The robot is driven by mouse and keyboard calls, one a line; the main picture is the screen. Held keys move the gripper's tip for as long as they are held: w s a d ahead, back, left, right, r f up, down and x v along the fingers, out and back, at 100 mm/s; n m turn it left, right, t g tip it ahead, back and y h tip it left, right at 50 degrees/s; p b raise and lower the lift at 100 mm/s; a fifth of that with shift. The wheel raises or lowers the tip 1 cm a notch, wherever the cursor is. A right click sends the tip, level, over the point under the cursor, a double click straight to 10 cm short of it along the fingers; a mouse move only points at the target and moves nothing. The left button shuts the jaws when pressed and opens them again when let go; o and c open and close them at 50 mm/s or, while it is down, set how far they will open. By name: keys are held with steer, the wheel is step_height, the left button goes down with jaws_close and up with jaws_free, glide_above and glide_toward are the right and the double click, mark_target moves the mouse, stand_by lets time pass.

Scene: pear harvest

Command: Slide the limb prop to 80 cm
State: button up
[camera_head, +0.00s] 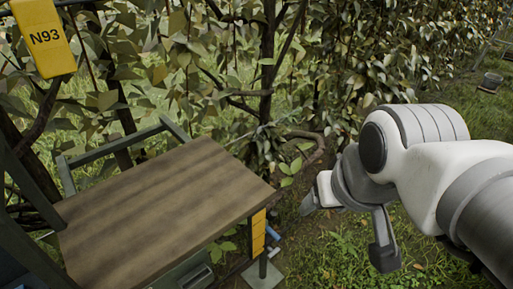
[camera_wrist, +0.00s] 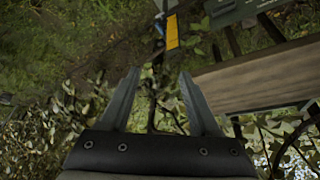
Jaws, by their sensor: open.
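The limb prop shows as a post with a yellow marked strip (camera_head: 258,232) just beyond the table's right corner. A blue handle (camera_head: 272,233) sits beside the strip, and a pale base plate (camera_head: 264,276) is on the ground. The table hides part of the post, and the marks are too small to read. In the wrist view the yellow strip (camera_wrist: 172,33) and a blue part (camera_wrist: 159,29) are at the top centre, beyond the fingertips. My gripper (camera_head: 347,228) is open and empty, right of the prop and apart from it. It also shows in the wrist view (camera_wrist: 159,76).
A wooden-topped table (camera_head: 165,205) fills the lower left, close to the prop. Leafy branches and a trunk (camera_head: 267,65) stand behind. Grass (camera_head: 340,255) is open at lower right.

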step_height(320, 180, down, 12)
steer(key=w+g+b, duration=0.1)
steer(key=b, duration=0.8)
steer(key=m+t+y+b, duration=0.7)
steer(key=m+t+y, duration=0.35)
steer(key=m, duration=2.05)
glide_toward(267, 227)
steer(key=shift+g, duration=0.25)
steer(key=b+x, duration=0.1)
steer(key=x, duration=0.1)
steer(key=b+x, duration=0.1)
steer(key=x, duration=0.2)
steer(key=b+x, duration=0.1)
steer(key=x, duration=0.1)
steer(key=shift+w+f+b, duration=0.35)
steer(key=shift+b, duration=0.05)
